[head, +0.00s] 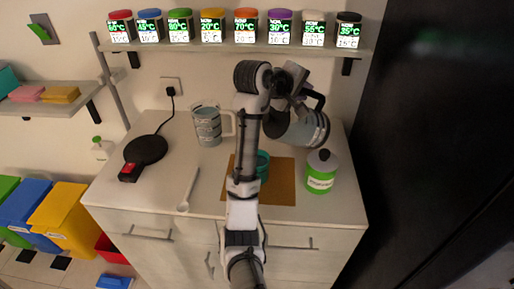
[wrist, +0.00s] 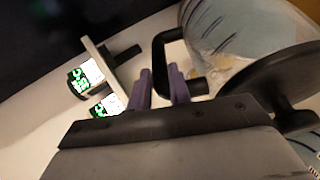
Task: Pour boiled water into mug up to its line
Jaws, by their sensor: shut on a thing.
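A clear kettle (head: 307,130) with a black handle is held tilted above the counter, its lid end toward the left and its base toward the right. The teal mug (head: 263,166) stands on a brown mat (head: 283,185), partly hidden behind my arm; its line and water level cannot be seen. My gripper (wrist: 163,85) is shut on the kettle's handle (wrist: 160,48). I cannot tell whether water is flowing.
A measuring jug (head: 207,125) stands left of my arm. The black kettle base (head: 146,150) and a white spoon (head: 188,190) are on the left counter. A green jar (head: 321,173) stands right of the mat.

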